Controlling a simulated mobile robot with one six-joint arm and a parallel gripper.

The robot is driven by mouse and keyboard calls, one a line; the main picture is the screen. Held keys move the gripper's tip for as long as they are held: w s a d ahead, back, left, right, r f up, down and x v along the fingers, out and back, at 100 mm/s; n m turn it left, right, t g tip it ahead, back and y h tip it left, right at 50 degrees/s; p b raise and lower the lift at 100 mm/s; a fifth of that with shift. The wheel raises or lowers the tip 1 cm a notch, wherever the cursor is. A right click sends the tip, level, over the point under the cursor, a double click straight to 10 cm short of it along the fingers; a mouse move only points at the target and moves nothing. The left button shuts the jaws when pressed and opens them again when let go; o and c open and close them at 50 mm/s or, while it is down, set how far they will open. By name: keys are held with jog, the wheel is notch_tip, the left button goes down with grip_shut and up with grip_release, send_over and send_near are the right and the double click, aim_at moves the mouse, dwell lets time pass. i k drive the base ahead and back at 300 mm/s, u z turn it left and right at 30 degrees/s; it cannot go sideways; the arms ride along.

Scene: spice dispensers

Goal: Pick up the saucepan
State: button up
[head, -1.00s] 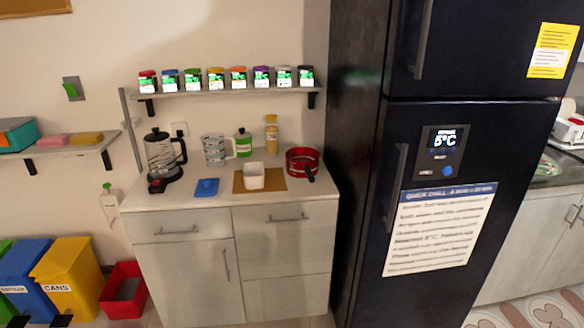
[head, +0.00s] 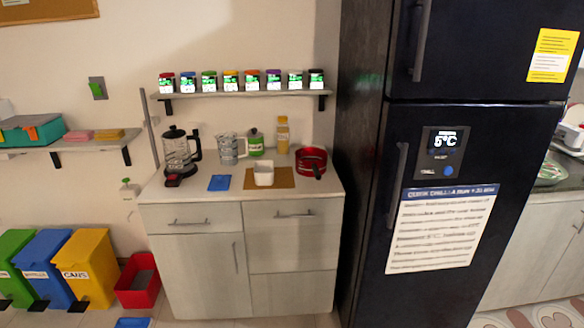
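The red saucepan (head: 311,161) stands on the right end of the cabinet counter in the head view, close to the dark fridge. Its short dark handle (head: 318,172) points toward the front of the counter. It stands at the back right corner of a brown mat, and I cannot tell whether it touches the mat. My gripper does not show in the head view.
A white container (head: 263,174) sits on the brown mat (head: 286,179). A kettle (head: 179,155), a clear jug (head: 230,149) and bottles stand on the counter (head: 195,192). A shelf of spice dispensers (head: 240,94) hangs above. The fridge (head: 370,250) borders the right.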

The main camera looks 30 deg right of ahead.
aim_at(309, 162)
jog(key=u, duration=0.35)
jog(key=k, duration=0.3)
jog(key=u, duration=3.45)
jog(key=k, duration=1.15)
jog(key=u, duration=0.05)
